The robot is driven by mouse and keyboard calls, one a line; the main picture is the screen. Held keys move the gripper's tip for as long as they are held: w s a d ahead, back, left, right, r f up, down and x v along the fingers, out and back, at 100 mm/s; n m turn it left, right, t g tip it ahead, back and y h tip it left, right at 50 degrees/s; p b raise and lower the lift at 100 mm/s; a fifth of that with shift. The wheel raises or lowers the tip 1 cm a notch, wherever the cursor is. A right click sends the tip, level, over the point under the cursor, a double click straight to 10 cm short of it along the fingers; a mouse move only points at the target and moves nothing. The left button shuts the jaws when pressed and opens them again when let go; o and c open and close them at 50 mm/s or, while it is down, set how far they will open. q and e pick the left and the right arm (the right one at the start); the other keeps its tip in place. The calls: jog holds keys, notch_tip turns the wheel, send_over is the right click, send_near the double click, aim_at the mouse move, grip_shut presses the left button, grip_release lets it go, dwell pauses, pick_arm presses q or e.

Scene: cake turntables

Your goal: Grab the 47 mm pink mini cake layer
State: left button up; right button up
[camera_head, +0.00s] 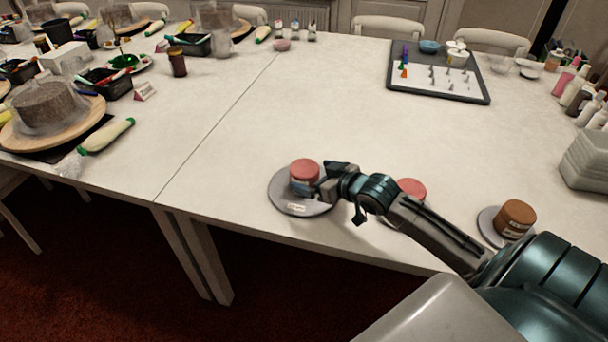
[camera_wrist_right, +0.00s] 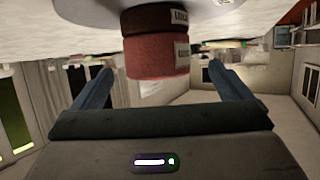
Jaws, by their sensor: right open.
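A pink mini cake layer (camera_head: 304,167) sits on top of a darker layer on a round grey turntable (camera_head: 283,199) near the table's front edge. My right gripper (camera_head: 322,185) is beside this stack on its right. In the right wrist view, which is upside down, the pink layer (camera_wrist_right: 157,57) stands between the two open fingers (camera_wrist_right: 160,85), with the darker labelled layer (camera_wrist_right: 152,20) against the plate. Finger contact cannot be made out. Another pink cake (camera_head: 411,187) is partly hidden behind my right arm. My left gripper does not show.
A brown cake (camera_head: 516,216) stands on another turntable at the right. A black tray with piping tips (camera_head: 440,85) lies at the back right. Bottles and tubs line the right edge. The table's middle is clear.

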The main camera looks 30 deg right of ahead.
aim_at(304, 171)
jog(key=shift+r+x, duration=0.2)
jog(key=shift+x, duration=2.4)
jog(key=shift+d, duration=0.15)
jog(key=shift+c, duration=0.3)
jog(key=c, duration=1)
